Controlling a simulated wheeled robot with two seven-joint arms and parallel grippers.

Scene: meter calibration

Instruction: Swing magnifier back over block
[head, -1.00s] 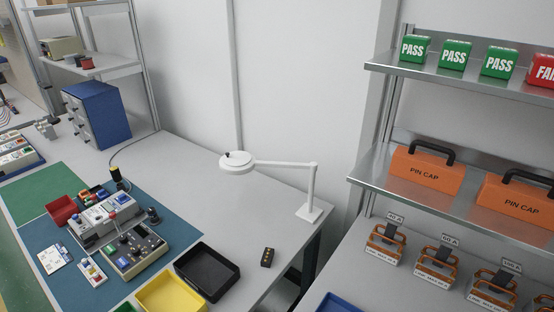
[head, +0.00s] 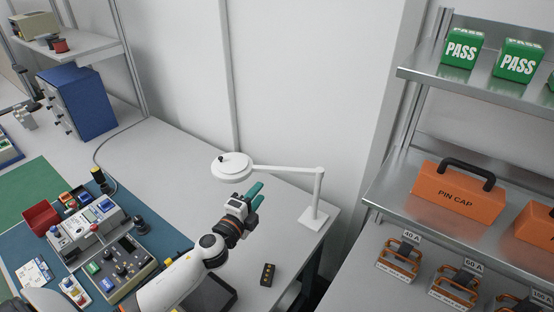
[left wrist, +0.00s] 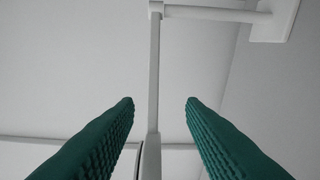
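The white magnifier (head: 232,168) stands at the back right of the bench. Its round head points left, and its horizontal arm joins a post on a square base (head: 313,219). The dark block (head: 267,274) with yellowish spots lies on the bench in front of the magnifier, not under its head. My left gripper (head: 259,195) is open and empty, just in front of and below the magnifier arm. In the left wrist view its green fingers (left wrist: 160,102) are apart, and the magnifier arm (left wrist: 154,65) runs between them in the picture. Contact is not visible. My right gripper is out of view.
A black tray (head: 222,294) is partly hidden by my left arm. A meter station (head: 120,265) and a red bin (head: 41,217) are at left. A metal shelf rack (head: 385,195) with orange pin cap boxes (head: 455,190) stands at right.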

